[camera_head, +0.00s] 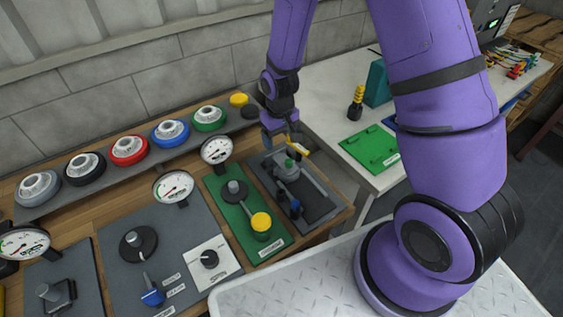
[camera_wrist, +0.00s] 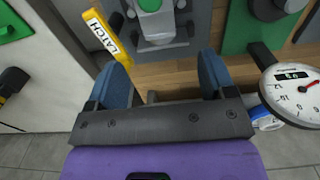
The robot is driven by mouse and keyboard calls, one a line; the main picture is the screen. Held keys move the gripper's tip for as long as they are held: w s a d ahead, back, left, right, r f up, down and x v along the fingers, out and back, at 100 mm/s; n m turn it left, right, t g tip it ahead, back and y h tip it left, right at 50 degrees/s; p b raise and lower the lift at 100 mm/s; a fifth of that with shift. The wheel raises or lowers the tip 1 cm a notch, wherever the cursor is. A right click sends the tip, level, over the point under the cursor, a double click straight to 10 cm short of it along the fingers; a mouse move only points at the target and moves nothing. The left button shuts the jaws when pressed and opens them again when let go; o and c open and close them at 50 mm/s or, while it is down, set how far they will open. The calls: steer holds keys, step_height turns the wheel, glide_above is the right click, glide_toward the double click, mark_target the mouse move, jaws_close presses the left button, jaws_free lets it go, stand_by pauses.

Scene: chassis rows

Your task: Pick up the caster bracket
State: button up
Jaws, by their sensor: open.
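No part in view is clearly labelled as the caster bracket, so I cannot tell for sure which it is. A grey fixture with a green top (camera_head: 289,168) sits on a dark plate at the right end of the bench; its grey body also shows in the wrist view (camera_wrist: 157,28), cut off at the top edge. A yellow tag reading "LATCH" (camera_wrist: 108,38) stands beside it, near my left finger. My gripper (camera_head: 281,137) hangs over the back of this plate. In the wrist view my gripper (camera_wrist: 164,66) is open, with nothing between its fingers.
A white dial gauge (camera_wrist: 295,88) is close to the right of my gripper. A green panel with a yellow knob (camera_head: 261,224) lies left of the dark plate. Several coloured wheels stand on the back shelf (camera_head: 60,205). A white table (camera_head: 335,95) holds a green board.

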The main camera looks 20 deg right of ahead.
mark_target(281, 157)
steer(key=shift+d+f, duration=0.1)
steer(key=shift+f, duration=3.6)
steer(key=shift+c, duration=0.4)
steer(key=c, duration=1.1)
steer(key=shift+c, duration=0.2)
steer(key=shift+r, duration=0.15)
